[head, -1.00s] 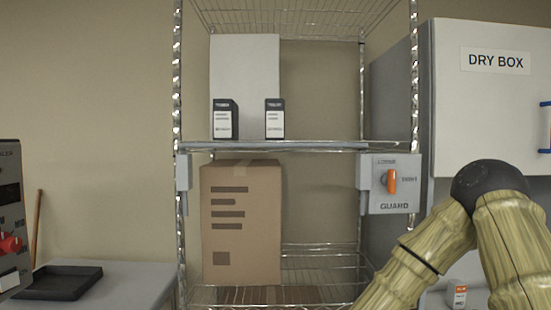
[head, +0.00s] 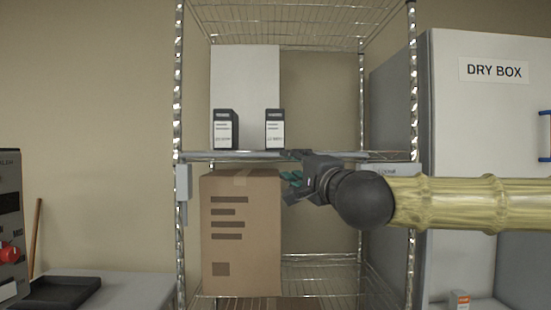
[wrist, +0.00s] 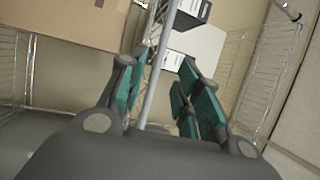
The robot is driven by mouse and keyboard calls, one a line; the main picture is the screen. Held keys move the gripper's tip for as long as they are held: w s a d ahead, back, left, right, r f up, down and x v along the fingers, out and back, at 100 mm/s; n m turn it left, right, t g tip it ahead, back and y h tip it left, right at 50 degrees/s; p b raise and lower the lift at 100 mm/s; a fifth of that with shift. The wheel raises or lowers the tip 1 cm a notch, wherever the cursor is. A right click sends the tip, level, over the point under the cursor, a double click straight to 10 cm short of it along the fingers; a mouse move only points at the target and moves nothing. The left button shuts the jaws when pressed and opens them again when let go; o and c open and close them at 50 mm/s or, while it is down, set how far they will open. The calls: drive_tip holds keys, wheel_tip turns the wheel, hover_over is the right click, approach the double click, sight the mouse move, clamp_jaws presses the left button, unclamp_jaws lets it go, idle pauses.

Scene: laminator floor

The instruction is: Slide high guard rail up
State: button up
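The guard rail (head: 235,156) is a thin grey bar running level across the front of the rack at middle-shelf height. A grey bracket (head: 183,180) is at its left end. The guard box (head: 398,168) at its right is mostly hidden behind my arm. My gripper (head: 288,171) is at the middle of the rail, in front of the rack. In the wrist view the rail (wrist: 165,62) passes between the teal-padded fingers of my gripper (wrist: 160,90). The fingers are spread with a gap on the right side; whether the rail touches the left pad is unclear.
Two black-and-white cartridges (head: 226,130) and a white box (head: 245,75) stand on the shelf behind the rail. A cardboard box (head: 240,245) sits below, close to my gripper's left. The dry box (head: 480,110) stands at the right.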

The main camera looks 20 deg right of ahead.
sight(277, 156)
drive_tip(key=shift+p+x, duration=2)
drive_tip(key=shift+x, duration=3.4)
drive_tip(key=shift+r, duration=0.1)
clamp_jaws()
